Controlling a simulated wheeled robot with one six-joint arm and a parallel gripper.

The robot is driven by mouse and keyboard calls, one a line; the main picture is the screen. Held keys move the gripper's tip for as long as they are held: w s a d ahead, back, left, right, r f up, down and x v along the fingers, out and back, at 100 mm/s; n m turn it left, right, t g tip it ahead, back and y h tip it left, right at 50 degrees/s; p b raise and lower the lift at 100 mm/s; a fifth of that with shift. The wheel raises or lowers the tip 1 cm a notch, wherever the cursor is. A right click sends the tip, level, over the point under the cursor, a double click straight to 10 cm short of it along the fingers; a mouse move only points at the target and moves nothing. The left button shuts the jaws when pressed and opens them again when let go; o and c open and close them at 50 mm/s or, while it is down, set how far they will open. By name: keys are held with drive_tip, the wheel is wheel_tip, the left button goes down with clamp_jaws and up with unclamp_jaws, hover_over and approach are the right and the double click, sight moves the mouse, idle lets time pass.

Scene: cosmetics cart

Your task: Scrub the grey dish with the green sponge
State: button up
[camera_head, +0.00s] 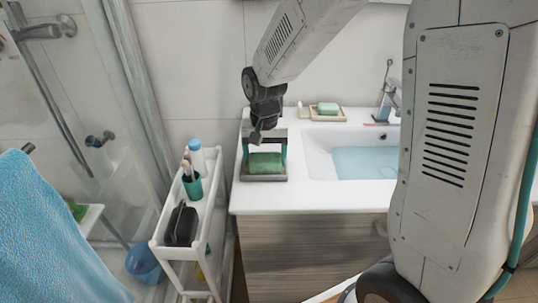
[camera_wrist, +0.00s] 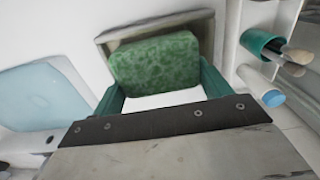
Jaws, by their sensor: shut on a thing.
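The green sponge (camera_head: 265,163) is between the teal fingers of my gripper (camera_head: 265,154), which is shut on it. In the wrist view the sponge (camera_wrist: 155,62) is a speckled green block, and my gripper (camera_wrist: 160,78) has one finger on each side of it. The grey dish (camera_head: 263,178) sits on the white counter left of the basin. In the wrist view the dish (camera_wrist: 207,28) shows its rim around and behind the sponge. The sponge is in or just over the dish; I cannot tell whether it touches the bottom, which it hides.
The basin (camera_head: 365,161) with blue water lies right of the dish. Another green block (camera_head: 328,107) sits on a small tray behind the basin. A white cart (camera_head: 163,250) with a teal cup (camera_head: 192,187), a bottle and a black pouch stands left. A blue towel (camera_head: 50,235) hangs at left.

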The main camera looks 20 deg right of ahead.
drive_tip(key=shift+s+d, duration=0.25)
drive_tip(key=shift+d, duration=0.3)
drive_tip(key=shift+s+d, duration=0.2)
drive_tip(key=shift+d, duration=0.3)
drive_tip(key=shift+w+a, duration=0.2)
drive_tip(key=shift+a, duration=0.35)
drive_tip(key=shift+w+a, duration=0.2)
drive_tip(key=shift+a, duration=0.3)
drive_tip(key=shift+s+d+r, duration=0.15)
drive_tip(key=shift+d, duration=0.35)
drive_tip(key=shift+s+d, duration=0.25)
drive_tip(key=shift+d, duration=0.35)
drive_tip(key=shift+r, duration=3.4)
